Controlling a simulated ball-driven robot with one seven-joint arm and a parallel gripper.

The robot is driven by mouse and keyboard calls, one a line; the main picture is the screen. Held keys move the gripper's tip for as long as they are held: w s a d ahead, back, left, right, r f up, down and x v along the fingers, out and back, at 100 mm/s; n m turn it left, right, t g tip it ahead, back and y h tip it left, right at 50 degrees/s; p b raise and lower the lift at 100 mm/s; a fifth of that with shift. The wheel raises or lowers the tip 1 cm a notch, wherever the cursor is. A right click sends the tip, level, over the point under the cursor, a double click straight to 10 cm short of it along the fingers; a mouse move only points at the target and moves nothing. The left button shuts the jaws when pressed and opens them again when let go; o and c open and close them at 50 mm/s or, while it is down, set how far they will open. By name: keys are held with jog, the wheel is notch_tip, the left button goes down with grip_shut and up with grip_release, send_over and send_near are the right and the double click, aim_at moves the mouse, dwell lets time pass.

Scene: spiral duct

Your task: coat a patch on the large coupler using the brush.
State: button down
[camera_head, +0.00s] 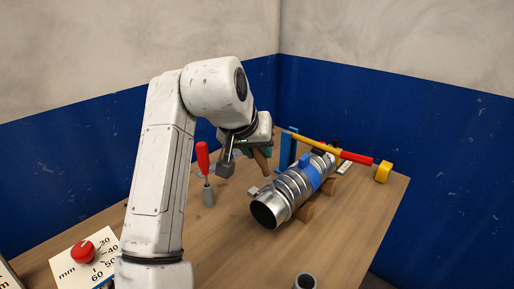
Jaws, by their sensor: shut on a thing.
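My gripper (261,146) is at the end of my white arm, above the table and just left of the duct's far part. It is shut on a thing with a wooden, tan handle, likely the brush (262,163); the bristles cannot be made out. A silver metal duct assembly (292,185) with ribbed sections and a blue band (313,170) lies on wooden supports, its open dark end facing the front left. The large coupler seems to be part of this assembly, but I cannot tell which section. No contact between brush and duct can be made out.
A red-handled tool (203,158) stands in a grey holder (208,196). A yellow and red rod (345,154) crosses above the duct's far end, near a yellow piece (383,172). A grey cup (305,281) and a red knob (82,251) on a card stand in front. The right tabletop is clear.

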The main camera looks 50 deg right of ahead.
jog(key=shift+f+b, duration=0.45)
jog(key=shift+f, duration=0.3)
dwell(0.6)
jog(key=a, duration=0.4)
jog(key=shift+s+p, duration=0.1)
jog(key=shift+p, duration=0.3)
jog(key=shift+d, duration=0.15)
